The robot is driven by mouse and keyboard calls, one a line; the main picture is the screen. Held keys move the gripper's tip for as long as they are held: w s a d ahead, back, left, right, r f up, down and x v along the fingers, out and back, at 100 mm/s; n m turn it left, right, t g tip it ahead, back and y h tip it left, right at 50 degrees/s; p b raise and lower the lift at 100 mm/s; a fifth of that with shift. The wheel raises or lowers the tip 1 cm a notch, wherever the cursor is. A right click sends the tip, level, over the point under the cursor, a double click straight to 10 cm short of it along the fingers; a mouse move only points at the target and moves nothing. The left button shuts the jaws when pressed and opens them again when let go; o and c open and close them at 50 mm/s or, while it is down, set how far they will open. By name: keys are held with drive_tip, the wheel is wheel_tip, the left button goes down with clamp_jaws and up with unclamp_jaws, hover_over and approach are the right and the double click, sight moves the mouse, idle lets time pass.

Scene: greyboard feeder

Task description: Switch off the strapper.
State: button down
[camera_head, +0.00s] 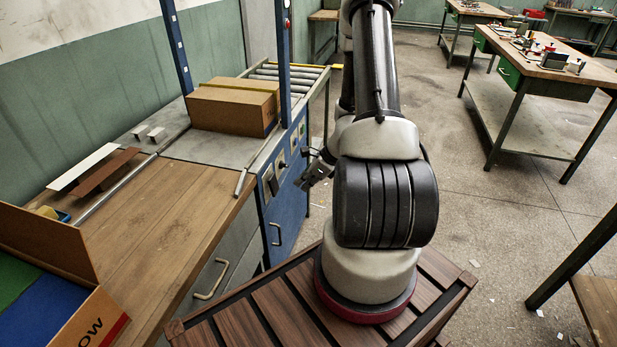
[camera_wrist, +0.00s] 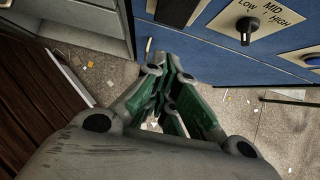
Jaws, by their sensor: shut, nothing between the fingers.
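The strapper is a blue cabinet (camera_head: 285,205) with a steel top and a blue arch, standing past the wooden bench. Its side panel carries a black switch (camera_head: 272,184) on a pale plate, a dial, and a small green control (camera_head: 302,130). In the wrist view the black switch (camera_wrist: 176,10) is cut off by the top edge, so its position cannot be told. The black dial (camera_wrist: 247,26) beside it is marked LOW, MID and HIGH. My gripper (camera_head: 304,180) is shut and empty, in front of the panel; in the wrist view its fingers (camera_wrist: 168,62) appear below the switch, apart from it.
A cardboard box (camera_head: 233,107) sits on the strapper top, before a roller conveyor (camera_head: 290,73). The wooden bench (camera_head: 165,225) has a drawer handle (camera_head: 212,280) jutting out. An open carton (camera_head: 55,300) is at left. Floor is free right of the cabinet; worktables (camera_head: 540,75) stand beyond.

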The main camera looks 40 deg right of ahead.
sight(274, 185)
drive_tip(key=w+a+f, duration=0.4)
drive_tip(key=w, duration=0.1)
drive_tip(key=shift+f, duration=0.15)
drive_tip(key=shift+w+a+f+t+y, duration=0.25)
drive_tip(key=shift+t+y, duration=0.15)
drive_tip(key=shift+t, duration=0.1)
drive_tip(key=shift+r, duration=0.1)
